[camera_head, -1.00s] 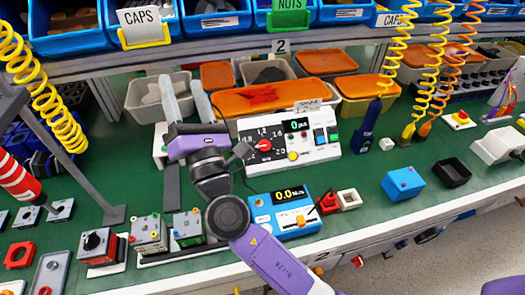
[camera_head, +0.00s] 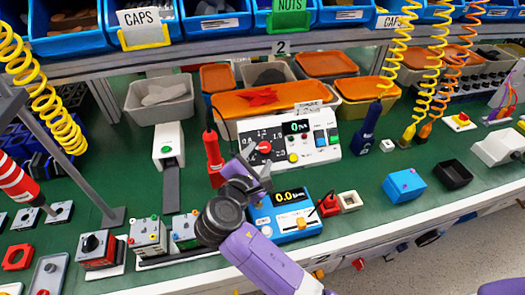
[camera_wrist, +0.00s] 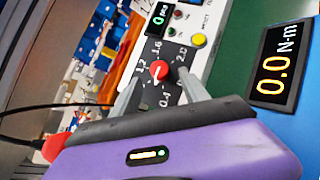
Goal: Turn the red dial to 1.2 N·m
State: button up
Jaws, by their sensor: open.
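The red dial (camera_head: 264,146) sits on the dark scale plate of a white control panel (camera_head: 322,153). In the wrist view the dial (camera_wrist: 159,69) shows up close, with scale numbers including 1.2, 1.6 and 2.0 around it. I cannot clearly tell where its pointer stands. My gripper (camera_head: 259,168) is open in front of the panel, just below the dial in the head view. In the wrist view its two fingertips (camera_wrist: 159,80) stand on either side of the dial. I cannot tell whether they touch it.
A blue meter (camera_head: 290,215) reading 0.0 stands in front of the panel, close to my wrist. A red-handled tool (camera_head: 213,155) stands upright left of the panel.

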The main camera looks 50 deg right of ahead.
aim_at(264, 149)
jog(key=shift+x, duration=2.05)
jog(key=shift+c, duration=0.4)
grip_shut()
